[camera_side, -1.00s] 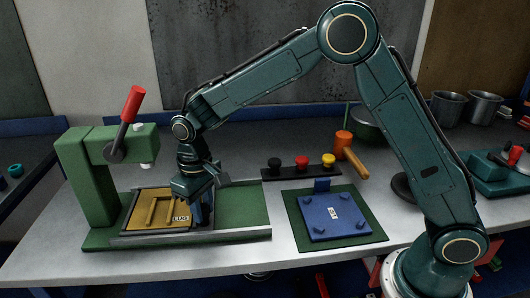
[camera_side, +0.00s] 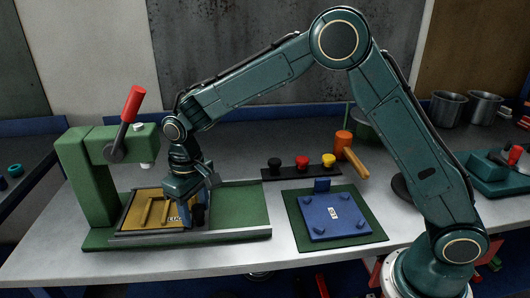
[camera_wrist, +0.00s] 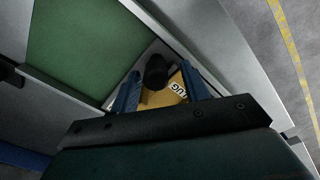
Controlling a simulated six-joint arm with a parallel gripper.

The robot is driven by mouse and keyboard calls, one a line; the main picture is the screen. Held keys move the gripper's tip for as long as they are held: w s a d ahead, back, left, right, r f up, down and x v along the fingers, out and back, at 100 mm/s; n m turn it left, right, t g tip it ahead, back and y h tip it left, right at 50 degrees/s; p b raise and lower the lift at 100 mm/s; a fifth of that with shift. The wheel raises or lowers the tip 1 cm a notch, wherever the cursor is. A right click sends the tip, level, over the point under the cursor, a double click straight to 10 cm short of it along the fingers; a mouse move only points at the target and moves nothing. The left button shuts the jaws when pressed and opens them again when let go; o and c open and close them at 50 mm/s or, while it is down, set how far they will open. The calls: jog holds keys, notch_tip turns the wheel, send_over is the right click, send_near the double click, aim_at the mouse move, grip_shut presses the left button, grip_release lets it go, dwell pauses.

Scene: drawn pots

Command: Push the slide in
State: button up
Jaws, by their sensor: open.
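The slide is a yellow plate (camera_side: 135,215) with raised bars and a "LUG" label, lying between grey rails at the left of the green press base (camera_side: 240,205). It is partly under the press head (camera_side: 140,145). My gripper (camera_side: 198,214) is low at the slide's right end. In the wrist view, my gripper (camera_wrist: 160,90) has its blue fingers apart. I cannot tell whether a finger touches the knob.
The press has a red-tipped lever (camera_side: 132,103) above the slide. To the right lie a blue plate (camera_side: 332,215) on a green mat, a strip with black, red and yellow knobs (camera_side: 302,170), and an orange mallet (camera_side: 350,150). The rail bed right of my gripper is clear.

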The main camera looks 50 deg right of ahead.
notch_tip(320, 180, up, 14)
dwell(0.8)
jog(key=s+d+r+t, duration=0.3)
jog(key=s+d+r, duration=0.4)
jog(key=s+d, duration=0.55)
jog(key=s+d+f+m+t, duration=0.1)
jog(key=s+d+f, duration=0.1)
jog(key=s, duration=0.6)
jog(key=s+d+f+t, duration=0.1)
jog(key=s+d+f, duration=0.1)
jog(key=s, duration=0.7)
jog(key=shift+f+m+t, duration=0.25)
jog(key=shift+m+t, duration=0.05)
jog(key=shift+m, duration=0.1)
